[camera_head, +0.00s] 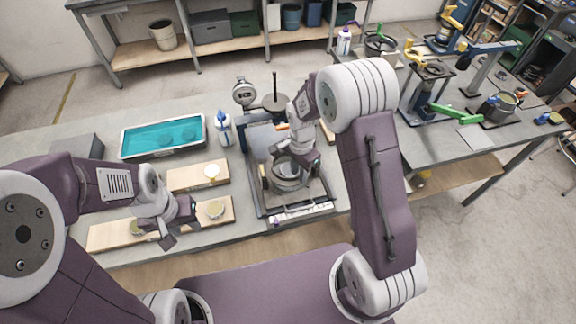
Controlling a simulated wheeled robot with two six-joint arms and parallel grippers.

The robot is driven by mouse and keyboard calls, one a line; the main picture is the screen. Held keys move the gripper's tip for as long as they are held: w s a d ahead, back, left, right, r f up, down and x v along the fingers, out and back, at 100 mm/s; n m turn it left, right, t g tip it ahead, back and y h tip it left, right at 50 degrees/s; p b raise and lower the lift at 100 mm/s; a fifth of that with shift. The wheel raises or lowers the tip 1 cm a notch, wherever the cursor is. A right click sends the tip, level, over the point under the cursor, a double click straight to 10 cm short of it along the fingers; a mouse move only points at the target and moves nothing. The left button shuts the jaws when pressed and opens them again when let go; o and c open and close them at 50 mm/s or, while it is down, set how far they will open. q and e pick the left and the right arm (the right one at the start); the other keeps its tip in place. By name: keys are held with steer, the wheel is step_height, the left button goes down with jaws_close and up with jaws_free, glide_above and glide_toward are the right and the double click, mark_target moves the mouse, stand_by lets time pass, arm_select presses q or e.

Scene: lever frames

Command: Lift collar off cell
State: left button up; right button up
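A round metal cell (287,182) stands on the dark tray of the lever frame (257,190), with ring-like metal around its top. I cannot clearly separate the collar from the cell. My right gripper (298,160) reaches down from above right, at the upper edge of this metal piece. Its fingers are partly hidden, so whether it grips the ring is unclear. My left gripper (181,231) hangs low over the front wooden board (105,236), between two round pale pieces. Its fingers look spread, with nothing visible between them.
A pale round piece (215,209) sits on the front board, and another (211,171) on the rear board (185,178). A teal-filled tray (160,137), a white-and-blue bottle (224,128) and a dial gauge (243,92) stand behind. A second bench (420,148) with other frames lies right.

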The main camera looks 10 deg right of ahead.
steer(key=shift+d, duration=0.1)
jaws_close()
stand_by(1.1)
